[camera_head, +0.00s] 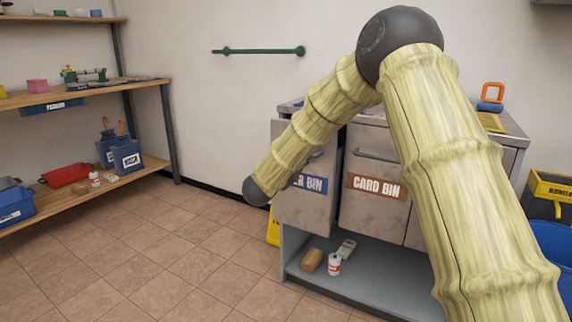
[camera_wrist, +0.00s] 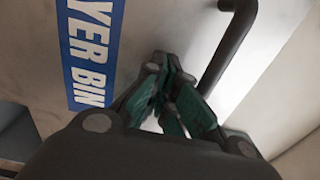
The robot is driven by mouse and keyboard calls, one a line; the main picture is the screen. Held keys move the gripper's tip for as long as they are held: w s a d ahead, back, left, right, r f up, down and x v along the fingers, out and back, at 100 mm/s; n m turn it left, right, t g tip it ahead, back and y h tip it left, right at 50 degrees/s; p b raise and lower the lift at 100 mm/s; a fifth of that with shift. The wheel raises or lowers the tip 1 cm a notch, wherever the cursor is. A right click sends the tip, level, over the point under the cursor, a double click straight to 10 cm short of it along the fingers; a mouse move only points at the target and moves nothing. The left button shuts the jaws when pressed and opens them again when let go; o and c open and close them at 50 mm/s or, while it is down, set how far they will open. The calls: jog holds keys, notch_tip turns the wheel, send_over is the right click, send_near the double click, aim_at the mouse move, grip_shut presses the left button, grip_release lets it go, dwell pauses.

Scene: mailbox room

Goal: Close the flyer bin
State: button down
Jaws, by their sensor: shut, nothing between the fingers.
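The flyer bin (camera_head: 290,212) is the left front of the metal cabinet, with a blue label reading "ER BIN" in the head view. Its front stands out at an angle from the card bin (camera_head: 376,216), with a dark gap between them, so it is open. In the wrist view its face shows the blue label (camera_wrist: 90,50) at left and a dark bar handle (camera_wrist: 236,40) at upper right. My gripper (camera_wrist: 168,65) is shut and empty, its green fingers close in front of that face. Contact cannot be told. In the head view my arm hides part of the label, and my gripper is not visible.
An open lower shelf (camera_head: 350,286) holds a brown box (camera_head: 311,260) and a white-red can (camera_head: 334,265). A yellow object (camera_head: 273,228) stands left of the cabinet. Wooden shelving (camera_head: 150,165) lines the left wall. The tiled floor (camera_head: 180,260) between is clear. A blue bin (camera_head: 555,245) is at right.

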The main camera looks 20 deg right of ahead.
jog(key=p+x, duration=0.1)
jog(key=x, duration=0.7)
jog(key=shift+w+d+r+p, duration=0.15)
jog(key=shift+w+d+p, duration=0.05)
jog(key=shift+d+p, duration=0.2)
jog(key=shift+r, duration=0.15)
jog(key=shift+a, duration=0.1)
